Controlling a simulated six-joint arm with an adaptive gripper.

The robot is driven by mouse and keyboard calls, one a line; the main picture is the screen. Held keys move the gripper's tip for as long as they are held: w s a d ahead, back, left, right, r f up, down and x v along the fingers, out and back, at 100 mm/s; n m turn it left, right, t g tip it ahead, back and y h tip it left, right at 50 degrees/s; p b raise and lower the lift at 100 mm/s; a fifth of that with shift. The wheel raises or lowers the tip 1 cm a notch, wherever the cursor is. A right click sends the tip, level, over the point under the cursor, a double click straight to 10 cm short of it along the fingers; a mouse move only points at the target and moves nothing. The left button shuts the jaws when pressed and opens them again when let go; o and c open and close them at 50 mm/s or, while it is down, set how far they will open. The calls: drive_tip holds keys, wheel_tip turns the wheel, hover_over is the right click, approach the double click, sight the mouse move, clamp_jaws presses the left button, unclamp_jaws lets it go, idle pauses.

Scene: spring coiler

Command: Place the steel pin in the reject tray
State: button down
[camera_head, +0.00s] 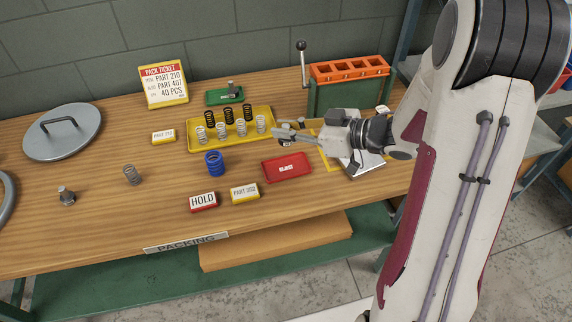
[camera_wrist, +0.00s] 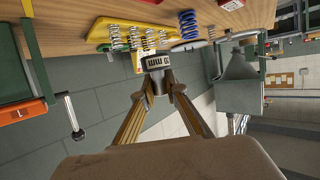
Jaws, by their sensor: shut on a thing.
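My gripper (camera_wrist: 158,78) is shut on a short grey round piece with a white band marked "10 MM", which looks like the steel pin (camera_wrist: 155,62). In the head view my gripper (camera_head: 296,130) is above the back middle of the bench, by the right end of the yellow spring tray; the held piece is small there. The red reject tray (camera_head: 305,171) lies on the bench in front of my gripper, apart from it, with a white label. I see no part resting in it.
The yellow tray (camera_head: 196,148) holds several black and silver springs. A blue spring (camera_head: 214,163) stands left of the reject tray. The red HOLD block (camera_head: 204,202) and a yellow card (camera_head: 244,193) lie in front. A green machine (camera_head: 345,95) with a lever stands behind right.

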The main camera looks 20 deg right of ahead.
drive_tip(key=shift+f, duration=2.9)
drive_tip(key=shift+f, duration=2.1)
drive_tip(key=shift+f, duration=0.1)
drive_tip(key=c, duration=2)
unclamp_jaws()
drive_tip(key=shift+c, duration=0.2)
drive_tip(key=shift+v, duration=6.05)
